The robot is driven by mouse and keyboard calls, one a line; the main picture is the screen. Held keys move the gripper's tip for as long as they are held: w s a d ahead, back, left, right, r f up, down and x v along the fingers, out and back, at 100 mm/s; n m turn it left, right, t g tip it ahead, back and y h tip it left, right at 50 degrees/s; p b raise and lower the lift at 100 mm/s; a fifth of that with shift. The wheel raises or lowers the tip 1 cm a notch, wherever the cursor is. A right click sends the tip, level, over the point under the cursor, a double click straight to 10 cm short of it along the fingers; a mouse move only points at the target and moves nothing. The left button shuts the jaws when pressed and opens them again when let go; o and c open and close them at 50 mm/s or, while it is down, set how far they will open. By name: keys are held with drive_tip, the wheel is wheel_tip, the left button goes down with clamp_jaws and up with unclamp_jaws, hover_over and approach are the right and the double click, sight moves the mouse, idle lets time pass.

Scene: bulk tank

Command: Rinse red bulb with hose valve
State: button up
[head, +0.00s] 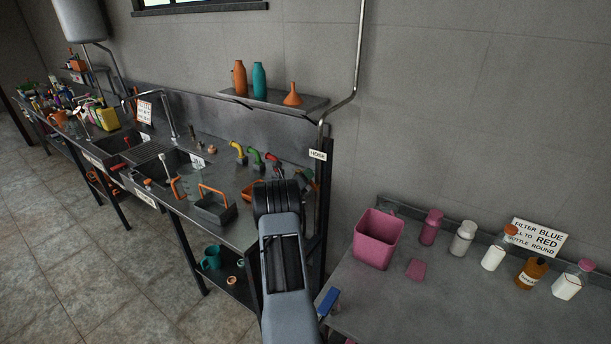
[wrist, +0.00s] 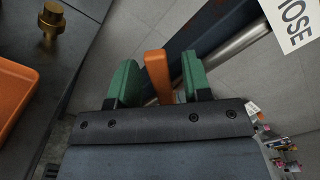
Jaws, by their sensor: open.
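In the wrist view my gripper (wrist: 160,72) is open, with its two green fingers on either side of an upright orange bar (wrist: 156,68). The bar looks like a lever beside the metal pipe under the HOSE label (wrist: 296,22). Gaps show between bar and fingers, so I see no grip. In the head view the HOSE label (head: 318,155) is on the pipe at the bench's right end, and my arm hides the gripper and the lever. I cannot make out a red bulb for certain in either view.
Yellow, green and red curved spouts (head: 255,157) stand at the bench's back. A grey basket (head: 213,212) with an orange handle is left of my arm. A brass fitting (wrist: 50,20) and orange tray (wrist: 14,95) are close by. The right table holds a pink bin (head: 376,238) and several bottles.

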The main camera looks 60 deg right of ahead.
drive_tip(key=shift+d, duration=0.35)
clamp_jaws()
idle(0.3)
